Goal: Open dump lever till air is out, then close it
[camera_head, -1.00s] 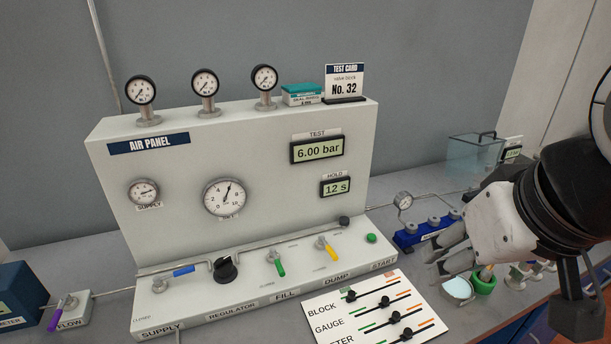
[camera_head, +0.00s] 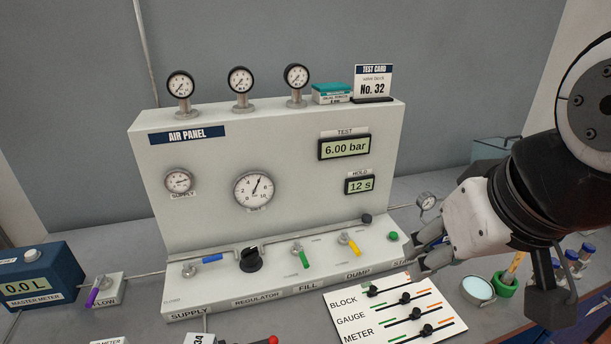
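The dump lever (camera_head: 351,246) is yellow and sits on the sloped front ledge of the air panel (camera_head: 330,210), above the DUMP label. Its handle points down and to the right. The large test gauge (camera_head: 255,190) has its needle pointing up and slightly right. The TEST display (camera_head: 344,147) reads 6.00 bar and the HOLD display (camera_head: 359,185) reads 12 s. My gripper (camera_head: 418,262) is at the right end of the ledge, to the right of the dump lever and apart from it. Its fingers point left; whether they are open is unclear.
The green fill lever (camera_head: 302,256), black regulator knob (camera_head: 250,259) and blue supply lever (camera_head: 208,259) line the ledge to the left. A green button (camera_head: 393,236) is close to my gripper. A slider card (camera_head: 385,312) lies in front. A master meter (camera_head: 40,277) stands far left.

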